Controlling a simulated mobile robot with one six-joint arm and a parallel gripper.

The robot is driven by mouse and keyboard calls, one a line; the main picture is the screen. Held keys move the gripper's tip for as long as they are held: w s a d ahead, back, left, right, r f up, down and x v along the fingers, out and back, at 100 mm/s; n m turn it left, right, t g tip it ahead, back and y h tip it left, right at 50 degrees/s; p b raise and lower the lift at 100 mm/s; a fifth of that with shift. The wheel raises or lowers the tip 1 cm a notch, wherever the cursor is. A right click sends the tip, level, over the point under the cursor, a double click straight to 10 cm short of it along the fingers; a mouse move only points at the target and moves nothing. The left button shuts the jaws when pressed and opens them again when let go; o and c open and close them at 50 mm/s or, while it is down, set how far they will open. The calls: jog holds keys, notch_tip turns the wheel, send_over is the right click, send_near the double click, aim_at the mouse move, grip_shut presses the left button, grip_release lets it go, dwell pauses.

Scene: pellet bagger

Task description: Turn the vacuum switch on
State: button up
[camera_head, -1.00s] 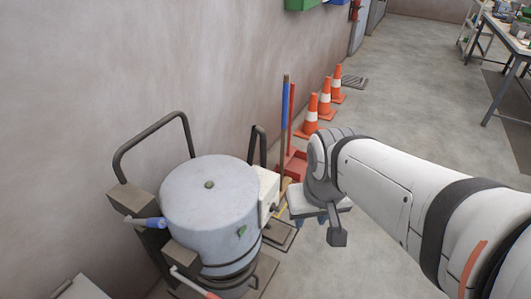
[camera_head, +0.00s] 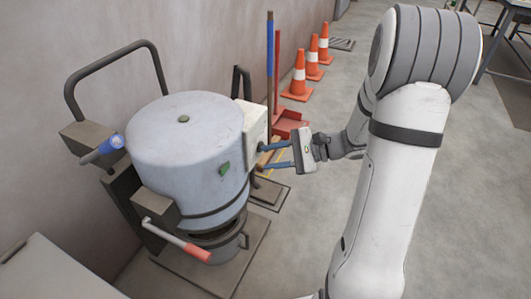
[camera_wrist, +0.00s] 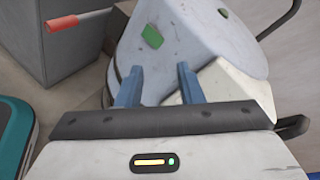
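The vacuum (camera_head: 190,145) is a grey drum with a round lid knob and a green tag. A white box (camera_head: 254,125) is fixed to its right side. A small dark part, possibly the switch (camera_head: 261,147), shows on that box by the upper fingertip; its position is unclear. My gripper (camera_head: 264,156) is open, its two blue fingers apart and pointing left at the box's lower part. I cannot tell whether they touch it. In the wrist view my gripper (camera_wrist: 157,76) has nothing visible between its fingers; the white box (camera_wrist: 235,85) lies beyond to the right.
A red-tipped lever (camera_head: 190,248) and a blue-tipped lever (camera_head: 104,147) stick out from the vacuum's frame. A dark handle (camera_head: 118,65) rises behind. Orange cones (camera_head: 298,75) and a red dustpan (camera_head: 290,122) stand along the wall.

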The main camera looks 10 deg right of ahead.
jog(key=w+d+f+m+t+b, duration=0.4)
jog(key=w+d+f+m+t, duration=0.1)
jog(key=w+d+f+t, duration=0.25)
jog(key=b+x, duration=0.1)
jog(key=x, duration=0.5)
jog(key=shift+a+f+m, duration=0.4)
jog(key=shift+a+f, duration=0.05)
jog(key=shift+f, duration=0.05)
jog(key=shift+g, duration=0.25)
jog(key=shift+c, duration=0.5)
